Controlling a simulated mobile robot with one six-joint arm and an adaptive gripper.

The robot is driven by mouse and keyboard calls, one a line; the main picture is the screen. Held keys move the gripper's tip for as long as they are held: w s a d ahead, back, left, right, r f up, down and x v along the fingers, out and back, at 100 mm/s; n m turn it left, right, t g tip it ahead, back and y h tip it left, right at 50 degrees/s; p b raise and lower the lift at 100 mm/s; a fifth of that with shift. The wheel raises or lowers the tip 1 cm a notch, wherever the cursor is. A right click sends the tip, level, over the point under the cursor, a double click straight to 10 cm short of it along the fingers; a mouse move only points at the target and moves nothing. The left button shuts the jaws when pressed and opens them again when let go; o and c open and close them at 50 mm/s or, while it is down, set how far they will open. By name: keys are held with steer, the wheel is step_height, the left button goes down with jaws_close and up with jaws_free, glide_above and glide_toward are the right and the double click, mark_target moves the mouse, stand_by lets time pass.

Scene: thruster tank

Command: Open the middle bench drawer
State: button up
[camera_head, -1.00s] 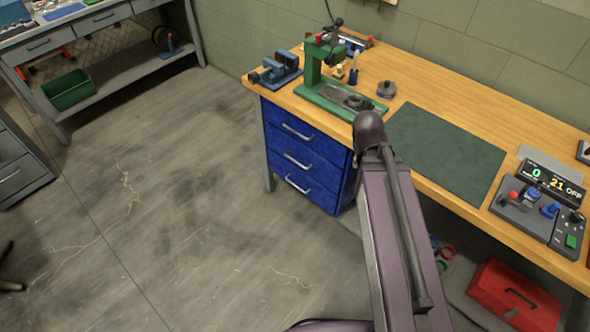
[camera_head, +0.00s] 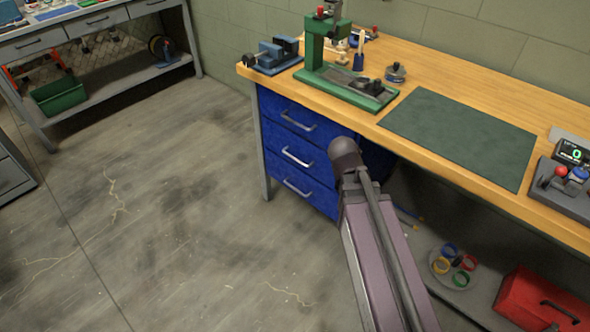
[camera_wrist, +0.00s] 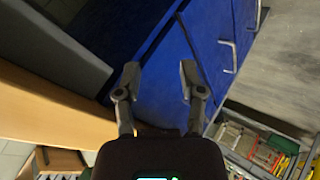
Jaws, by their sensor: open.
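The blue drawer unit under the bench has three drawers, all looking shut. The middle drawer (camera_head: 283,149) has a silver bar handle (camera_head: 297,157), between the top handle (camera_head: 298,121) and the bottom handle (camera_head: 297,187). My gripper is hidden behind my arm in the head view. In the wrist view my gripper (camera_wrist: 159,72) is open and empty, its fingers apart in front of blue surface. Handles show beyond and right of the fingers, one of them at the near right (camera_wrist: 228,55). I cannot tell which drawer each belongs to. No handle lies between the fingers.
The wooden bench top (camera_head: 425,70) carries a green press (camera_head: 330,65), a blue vise (camera_head: 273,56), a dark green mat (camera_head: 460,135) and a control box (camera_head: 568,188). A red toolbox (camera_head: 540,300) and colored rings sit below. The floor left of the drawers is clear.

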steer(key=w+a+f+n+t+y+b, duration=0.2)
steer(key=a+f+n+b, duration=0.4)
steer(key=b, duration=0.8)
steer(key=w+a+f+n+t+y+b, duration=0.3)
steer(key=a+f+b, duration=0.7)
steer(key=f+b, duration=0.4)
steer(key=shift+w+a+n+t+y+b, duration=0.4)
steer(key=shift+w+n+t, duration=0.45)
steer(key=shift+n+t, duration=0.6)
steer(key=shift+w+r, duration=0.1)
